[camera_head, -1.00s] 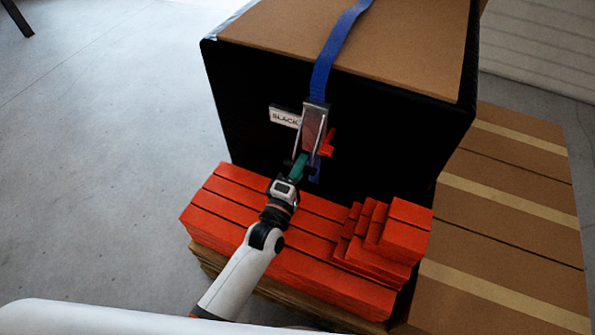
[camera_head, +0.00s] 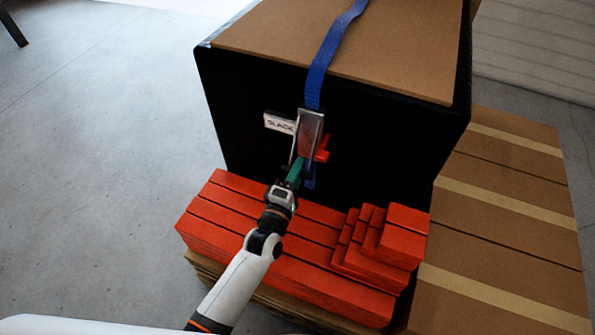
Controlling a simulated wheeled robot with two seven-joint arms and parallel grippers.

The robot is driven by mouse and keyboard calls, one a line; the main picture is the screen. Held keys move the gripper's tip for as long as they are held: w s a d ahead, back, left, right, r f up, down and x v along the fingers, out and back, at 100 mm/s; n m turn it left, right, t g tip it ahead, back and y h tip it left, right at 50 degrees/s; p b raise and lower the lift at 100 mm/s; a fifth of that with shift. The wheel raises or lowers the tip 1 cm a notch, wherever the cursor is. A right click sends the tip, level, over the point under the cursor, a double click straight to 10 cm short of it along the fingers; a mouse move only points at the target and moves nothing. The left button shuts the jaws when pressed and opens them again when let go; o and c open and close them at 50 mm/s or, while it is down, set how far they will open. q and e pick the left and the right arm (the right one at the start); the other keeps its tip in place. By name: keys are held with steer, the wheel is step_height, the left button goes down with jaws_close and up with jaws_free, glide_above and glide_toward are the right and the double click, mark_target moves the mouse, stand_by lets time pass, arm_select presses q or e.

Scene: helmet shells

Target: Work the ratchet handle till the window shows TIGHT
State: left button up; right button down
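The ratchet (camera_head: 311,126) is a silver metal buckle on the blue strap (camera_head: 322,62), against the black front of a big box. A red lever (camera_head: 322,150) sticks out at its right. The white window plate (camera_head: 279,123) beside it reads SLACK. The green grip of the ratchet handle (camera_head: 296,174) points down toward me. My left gripper (camera_head: 290,181) is at this grip, its dark fingers close around it. The fingers are too small and partly hidden to tell whether they are shut. My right gripper is out of view.
The box (camera_head: 248,108) has a brown top. Red stacked boards (camera_head: 290,256) lie in front of it, below my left arm, with smaller stepped red blocks (camera_head: 395,235) at their right.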

arm_select(q)
steer(key=v, duration=1.2)
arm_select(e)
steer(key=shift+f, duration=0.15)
